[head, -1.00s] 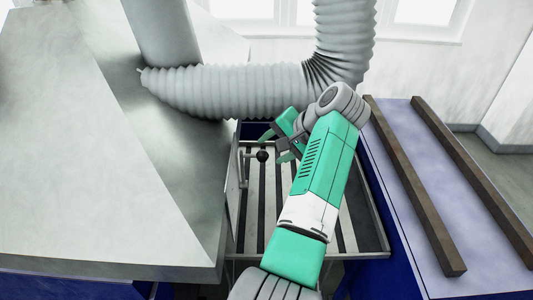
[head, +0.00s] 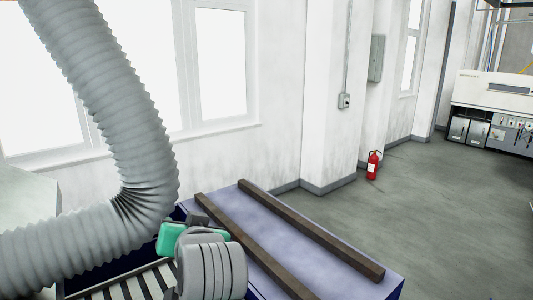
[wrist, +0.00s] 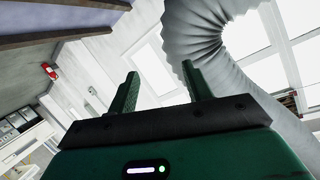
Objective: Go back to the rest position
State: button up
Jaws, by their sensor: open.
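My gripper (wrist: 160,90) shows in the wrist view with its two green fingers apart and nothing between them. Beyond the fingers are the white wall, the windows and the hose. In the head view my arm shows only in part at the bottom, grey and green, in front of the slatted bed (head: 128,284). My fingertips cannot be made out in the head view.
A thick grey ribbed hose (head: 125,110) hangs at the left, close to my arm; it also fills the right of the wrist view (wrist: 205,40). A blue-topped bench (head: 262,232) with two brown bars lies right of my arm. A red extinguisher (head: 373,165) stands by the wall. The grey floor at right is clear.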

jog(key=s+d+r+t+h, duration=0.2)
jog(key=s+d+r+t, duration=0.2)
jog(key=s+r, duration=0.3)
jog(key=s+d+r+t+h+p, duration=0.1)
jog(key=s+d+r+t, duration=0.3)
jog(key=s, duration=0.6)
jog(key=s+d+r+m+t+h+p, duration=0.1)
jog(key=s+d+r+t+h, duration=0.2)
jog(key=s+d+r, duration=0.4)
notch_tip(320, 180, up, 3)
jog(key=shift+s+d+f+t, duration=0.15)
jog(key=shift+s+d+t, duration=0.25)
jog(key=shift+s+t, duration=0.5)
jog(key=shift+s, duration=0.15)
